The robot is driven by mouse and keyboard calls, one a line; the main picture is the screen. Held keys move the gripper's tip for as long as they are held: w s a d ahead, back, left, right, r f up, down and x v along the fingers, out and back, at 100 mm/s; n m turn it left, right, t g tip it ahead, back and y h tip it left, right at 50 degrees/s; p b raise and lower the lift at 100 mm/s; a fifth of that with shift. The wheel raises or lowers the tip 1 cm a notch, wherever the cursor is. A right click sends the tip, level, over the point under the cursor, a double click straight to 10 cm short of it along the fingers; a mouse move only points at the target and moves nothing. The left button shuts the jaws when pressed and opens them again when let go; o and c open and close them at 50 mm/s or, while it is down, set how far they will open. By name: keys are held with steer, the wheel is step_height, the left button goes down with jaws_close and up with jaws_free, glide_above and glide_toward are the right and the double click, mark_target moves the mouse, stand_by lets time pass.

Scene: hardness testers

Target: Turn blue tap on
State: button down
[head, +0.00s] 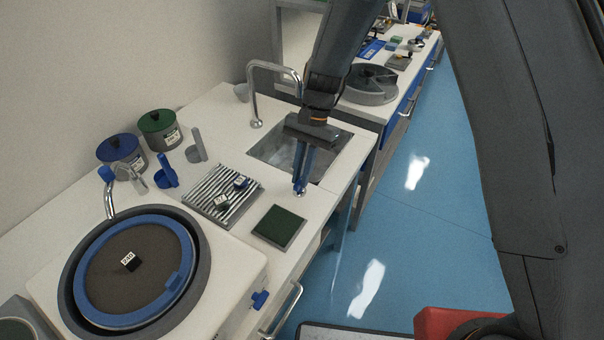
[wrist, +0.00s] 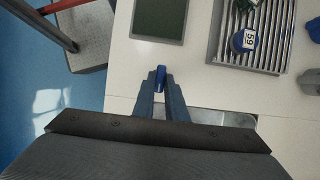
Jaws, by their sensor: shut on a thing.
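My gripper (head: 300,184) points down at the front corner of the sink, its jaws shut. In the wrist view my gripper (wrist: 161,82) has a small blue piece (wrist: 160,73) between its fingertips, which looks like the blue tap's handle. In the head view the fingers mostly hide this piece, and a small silvery part shows just below them. How far the tap is turned cannot be told.
The sink (head: 264,151) with its tall chrome faucet (head: 252,92) lies behind the gripper. A dark green pad (head: 278,227) and a ribbed rack (head: 215,212) with small samples stand to the left. The polishing wheel (head: 185,287) is at front left. Open blue floor lies right.

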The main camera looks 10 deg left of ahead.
stand_by(0.4)
steer(key=c, duration=1.8)
jaws_free()
steer(key=shift+r, duration=0.1)
steer(key=b+v, duration=0.2)
steer(key=v, duration=0.5)
steer(key=shift+r, duration=0.25)
steer(key=shift+w, duration=0.1)
steer(key=s+d+r+n+t, duration=0.1)
steer(key=s+d, duration=0.3)
steer(key=d, duration=0.5)
steer(key=s+d+r+n+t+h, duration=0.1)
steer(key=s+d+n+t, duration=0.1)
steer(key=s+d, duration=0.3)
steer(key=s+d+r+n+t, duration=0.1)
steer(key=s+d, duration=0.3)
steer(key=d, duration=0.8)
steer(key=shift+s+d+r+t+h, duration=0.35)
steer(key=shift+r+t+h, duration=0.05)
steer(key=shift+t, duration=0.3)
